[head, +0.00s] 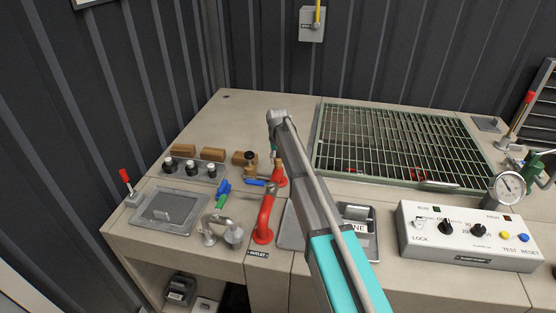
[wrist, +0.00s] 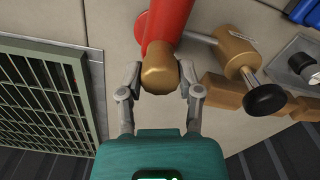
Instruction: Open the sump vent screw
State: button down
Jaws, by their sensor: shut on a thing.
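In the wrist view a faceted brass cap (wrist: 160,75) sits at the end of a red pipe (wrist: 165,25). My gripper (wrist: 160,85) is shut on this cap, one finger on each side. In the head view the cap (head: 278,164) shows partly beside my arm, above the red pipe (head: 281,181). My fingers are mostly hidden there. A brass fitting with a black knob (wrist: 264,98) stands to the right in the wrist view, apart from my gripper. No label naming the vent screw is readable.
A green grating (head: 400,140) lies to the right of my arm. A red outlet pipe (head: 264,218) with a blue lever stands in front. Wooden blocks (head: 213,153) and black knobs (head: 190,166) are at left. A white control box (head: 470,235) and a gauge (head: 509,187) are at right.

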jog(key=n, duration=0.5)
jog(key=shift+n, duration=0.3)
jog(key=n, duration=0.5)
jog(key=shift+n, duration=0.3)
jog(key=shift+c, duration=1.3)
grip_release()
jog(key=shift+m, duration=0.5)
